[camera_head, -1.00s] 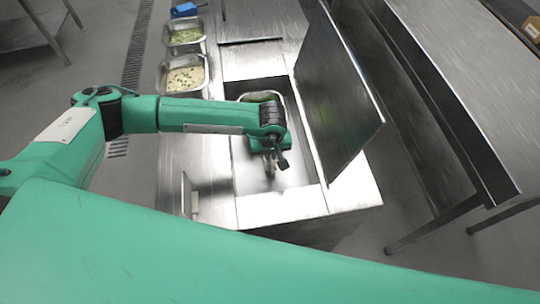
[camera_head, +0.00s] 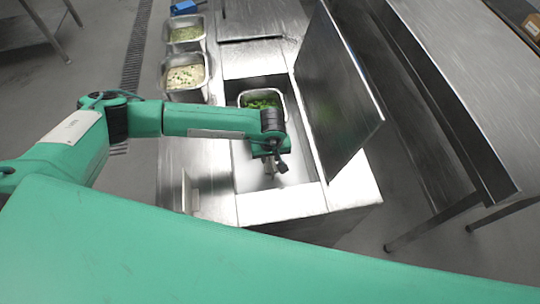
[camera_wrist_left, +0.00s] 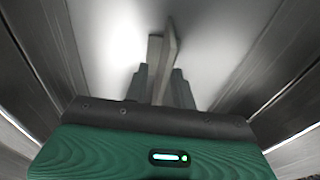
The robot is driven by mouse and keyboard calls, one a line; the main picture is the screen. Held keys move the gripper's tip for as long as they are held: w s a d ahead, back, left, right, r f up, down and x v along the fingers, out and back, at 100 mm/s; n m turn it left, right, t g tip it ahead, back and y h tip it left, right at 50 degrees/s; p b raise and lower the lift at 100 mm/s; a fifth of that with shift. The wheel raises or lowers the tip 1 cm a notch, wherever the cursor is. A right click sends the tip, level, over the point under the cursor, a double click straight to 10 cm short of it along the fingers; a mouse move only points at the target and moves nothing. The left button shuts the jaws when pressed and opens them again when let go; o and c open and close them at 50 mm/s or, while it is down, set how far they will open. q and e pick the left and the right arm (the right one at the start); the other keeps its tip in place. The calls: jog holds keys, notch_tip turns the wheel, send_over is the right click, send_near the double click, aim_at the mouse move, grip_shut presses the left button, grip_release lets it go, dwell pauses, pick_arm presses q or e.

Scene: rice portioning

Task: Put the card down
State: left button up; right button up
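My left gripper (camera_head: 270,170) points down into the open steel well, in front of the pan of green food (camera_head: 262,99). Whether the card touches the floor cannot be told. My right gripper is not in view.
A large steel panel (camera_head: 335,95) stands tilted right of the well. Food pans (camera_head: 186,75) line the back left. A small upright plate (camera_head: 187,190) stands on the left counter. Bare steel counter (camera_head: 280,206) lies in front of the well.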

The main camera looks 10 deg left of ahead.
pick_arm(q)
jog(key=shift+r, duration=0.45)
jog(key=r, duration=0.3)
jog(key=r+b, duration=0.1)
jog(key=r, duration=0.3)
jog(key=s+r+b, duration=0.1)
jog(key=r, duration=0.2)
jog(key=shift+s+d+r, duration=0.1)
jog(key=shift+d+r, duration=0.2)
jog(key=shift+r, duration=0.35)
